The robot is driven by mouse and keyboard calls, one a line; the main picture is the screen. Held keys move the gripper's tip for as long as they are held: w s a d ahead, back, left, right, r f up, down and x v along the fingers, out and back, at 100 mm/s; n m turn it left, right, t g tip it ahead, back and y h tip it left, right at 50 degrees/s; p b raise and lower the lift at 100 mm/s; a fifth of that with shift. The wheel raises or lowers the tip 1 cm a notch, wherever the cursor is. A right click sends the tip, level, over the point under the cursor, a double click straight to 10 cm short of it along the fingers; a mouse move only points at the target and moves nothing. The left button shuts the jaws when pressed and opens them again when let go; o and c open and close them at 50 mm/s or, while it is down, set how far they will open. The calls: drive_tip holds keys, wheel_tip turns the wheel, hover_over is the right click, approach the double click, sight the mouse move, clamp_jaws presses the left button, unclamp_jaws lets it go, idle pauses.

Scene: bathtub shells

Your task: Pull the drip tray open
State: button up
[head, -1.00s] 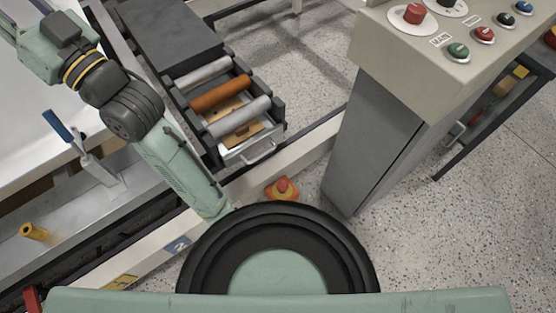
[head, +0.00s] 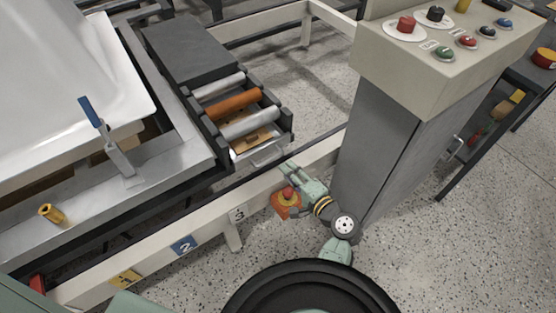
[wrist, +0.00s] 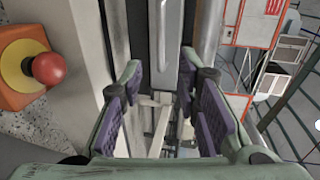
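The drip tray (head: 240,154) is a shallow light-grey drawer under the rollers at the end of the roller unit. Its pale bar handle (head: 268,155) faces the rail; in the wrist view the handle (wrist: 163,18) stands upright at the top centre, against a grey front. My gripper (head: 287,169) is just in front of the handle, near the rail. In the wrist view my gripper (wrist: 160,80) is open, with purple pads apart and nothing between them. The handle lies beyond the fingertips, roughly in line with the gap. I see no contact.
A red emergency button (head: 288,194) on an orange base sits close beside my gripper; it is at the left in the wrist view (wrist: 48,68). A control pedestal (head: 385,150) stands close on the right. A cream rail (head: 205,222) runs below the tray. Rollers (head: 233,104) lie above it.

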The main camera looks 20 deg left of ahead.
sight(274, 157)
drive_tip(key=p+x, duration=0.1)
drive_tip(key=x, duration=0.8)
drive_tip(key=shift+w+a, duration=0.1)
drive_tip(key=shift+a, duration=0.05)
drive_tip(key=shift+c, duration=0.2)
clamp_jaws()
idle(0.4)
